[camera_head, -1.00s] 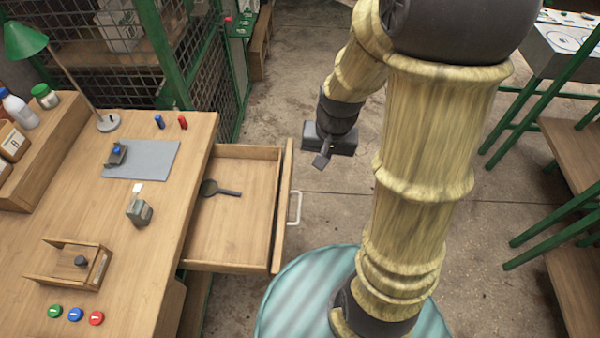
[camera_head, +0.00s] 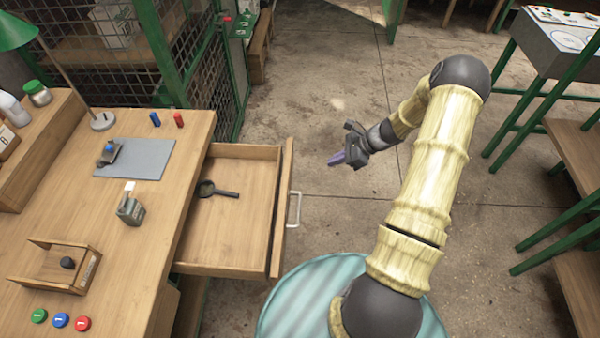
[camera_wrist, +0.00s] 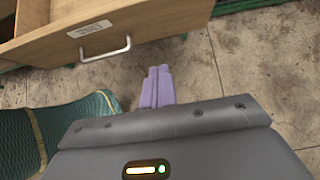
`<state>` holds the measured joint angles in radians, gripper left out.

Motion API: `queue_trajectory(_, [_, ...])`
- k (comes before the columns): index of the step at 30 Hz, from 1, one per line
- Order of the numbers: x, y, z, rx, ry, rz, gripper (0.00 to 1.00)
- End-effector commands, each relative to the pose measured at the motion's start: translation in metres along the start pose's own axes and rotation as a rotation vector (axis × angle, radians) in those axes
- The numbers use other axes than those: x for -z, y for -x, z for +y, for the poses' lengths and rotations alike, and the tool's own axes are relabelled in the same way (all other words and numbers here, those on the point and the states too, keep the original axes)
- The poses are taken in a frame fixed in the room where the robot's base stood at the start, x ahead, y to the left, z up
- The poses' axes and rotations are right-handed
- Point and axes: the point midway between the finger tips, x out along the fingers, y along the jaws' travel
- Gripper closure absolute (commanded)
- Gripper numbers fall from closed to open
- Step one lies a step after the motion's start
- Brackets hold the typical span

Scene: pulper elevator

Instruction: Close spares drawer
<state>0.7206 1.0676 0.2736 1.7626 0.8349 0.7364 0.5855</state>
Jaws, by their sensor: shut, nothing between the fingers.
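The spares drawer (camera_head: 283,215) is pulled well out from the right side of the wooden workbench (camera_head: 130,270). A dark round-ended tool with a handle (camera_head: 226,193) lies inside it. The drawer's metal handle (camera_head: 295,209) is on its front, facing right. In the wrist view the drawer front (camera_wrist: 130,25) with a label and the handle (camera_wrist: 104,50) shows at the upper left. My gripper (camera_head: 335,160) is shut and empty, to the right of the drawer front and apart from it. Its purple fingers (camera_wrist: 157,85) point toward the drawer side.
On the bench are a grey mat (camera_head: 136,158), a small wooden tray (camera_head: 55,278), a grey-green box (camera_head: 130,210) and several coloured discs. A green mesh cage (camera_head: 200,60) stands behind. Concrete floor right of the drawer is clear.

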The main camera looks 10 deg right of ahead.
Motion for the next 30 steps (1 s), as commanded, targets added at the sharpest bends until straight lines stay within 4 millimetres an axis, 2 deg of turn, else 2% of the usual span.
queue_trajectory(8, [-0.001, 0.0, 0.0, -0.001, 0.002, 0.002, 1.0])
queue_trajectory(14, [-0.001, -0.012, 0.001, -0.003, 0.004, 0.002, 1.0])
queue_trajectory(30, [-0.001, -0.103, 0.002, -0.004, 0.003, 0.002, 1.0])
